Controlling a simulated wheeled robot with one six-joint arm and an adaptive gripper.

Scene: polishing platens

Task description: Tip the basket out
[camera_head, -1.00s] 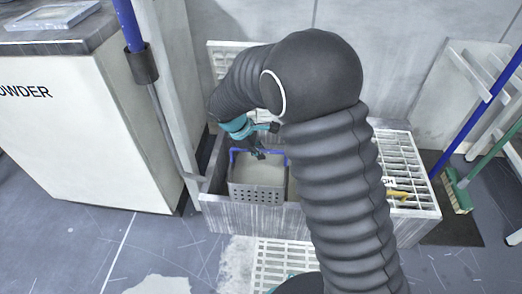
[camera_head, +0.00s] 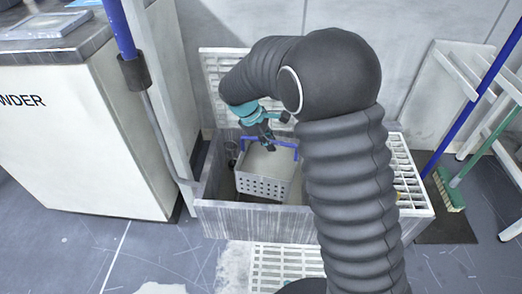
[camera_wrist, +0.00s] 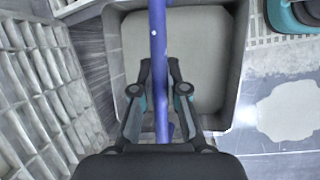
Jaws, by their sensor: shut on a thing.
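The basket (camera_head: 262,187) is a grey box with round holes in its front wall and a blue handle (camera_head: 284,144) across its top. It hangs a little tilted inside the left part of the grey trough (camera_head: 240,220). My gripper (camera_head: 268,146) is shut on the blue handle from above. In the wrist view the handle (camera_wrist: 158,60) runs between the two fingers of my gripper (camera_wrist: 160,95). The basket (camera_wrist: 118,22) shows below it with a plain pale inside; I make out no separate pieces in it.
A white slatted grate (camera_head: 410,185) covers the trough's right part, and another grate (camera_head: 212,65) stands upright behind. A powder cabinet (camera_head: 90,130) and a blue pole (camera_head: 120,28) are close on the left. A green broom (camera_head: 449,190) stands right.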

